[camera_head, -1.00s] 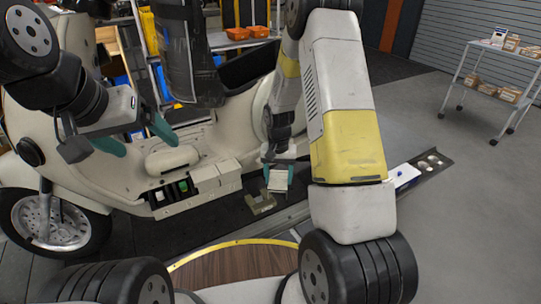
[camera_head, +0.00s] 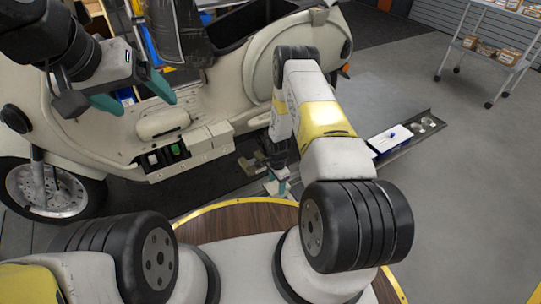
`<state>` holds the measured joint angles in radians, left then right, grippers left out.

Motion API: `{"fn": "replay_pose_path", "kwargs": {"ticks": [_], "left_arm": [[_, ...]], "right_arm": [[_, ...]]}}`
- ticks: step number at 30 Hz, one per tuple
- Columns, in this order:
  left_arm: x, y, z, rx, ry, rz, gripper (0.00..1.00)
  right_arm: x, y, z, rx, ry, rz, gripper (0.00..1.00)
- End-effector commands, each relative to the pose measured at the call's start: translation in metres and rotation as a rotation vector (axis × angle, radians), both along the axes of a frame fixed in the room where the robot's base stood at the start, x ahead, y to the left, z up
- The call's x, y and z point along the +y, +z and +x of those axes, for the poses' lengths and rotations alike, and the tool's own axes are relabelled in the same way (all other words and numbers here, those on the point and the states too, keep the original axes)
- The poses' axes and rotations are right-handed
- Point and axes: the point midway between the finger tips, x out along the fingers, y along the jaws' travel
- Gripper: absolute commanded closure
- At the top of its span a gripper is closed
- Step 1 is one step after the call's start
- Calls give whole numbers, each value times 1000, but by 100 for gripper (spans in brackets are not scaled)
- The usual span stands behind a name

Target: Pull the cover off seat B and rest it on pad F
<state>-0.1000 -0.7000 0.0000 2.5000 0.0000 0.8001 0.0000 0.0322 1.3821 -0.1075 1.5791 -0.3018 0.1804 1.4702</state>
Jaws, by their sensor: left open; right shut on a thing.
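My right gripper (camera_head: 277,187) is low, just past the rim of the round wooden platform, and mostly hidden by my own arm. It is shut on a small pale piece (camera_head: 270,189), likely the cover, only partly visible. My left gripper (camera_head: 147,104) is open and empty, its teal fingers apart above the scooter's footboard. A row of housings (camera_head: 205,139) lies along the footboard edge. Its left part shows dark openings and a green piece (camera_head: 175,150); its right part has pale block tops. I cannot read any letters, so I cannot tell seat B or pad F.
The cream scooter (camera_head: 235,85) fills the back left. A tan bracket (camera_head: 250,164) lies beyond my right gripper. A rail (camera_head: 412,142) at right carries a white box (camera_head: 389,138) and round cups (camera_head: 428,123). A shelf cart (camera_head: 487,50) stands far right.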

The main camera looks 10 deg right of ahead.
Motion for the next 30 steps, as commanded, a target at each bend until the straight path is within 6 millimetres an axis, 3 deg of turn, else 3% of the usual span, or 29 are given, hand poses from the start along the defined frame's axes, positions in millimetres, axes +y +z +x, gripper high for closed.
{"fn": "replay_pose_path", "kwargs": {"ticks": [15, 30], "left_arm": [[0, 0, 0, 0, 0, 0, 15], [0, 0, 0, 0, 0, 0, 15]], "right_arm": [[0, -44, 0, 0, 2, 0, 89], [0, -50, 0, 1, 2, 0, 89]]}}
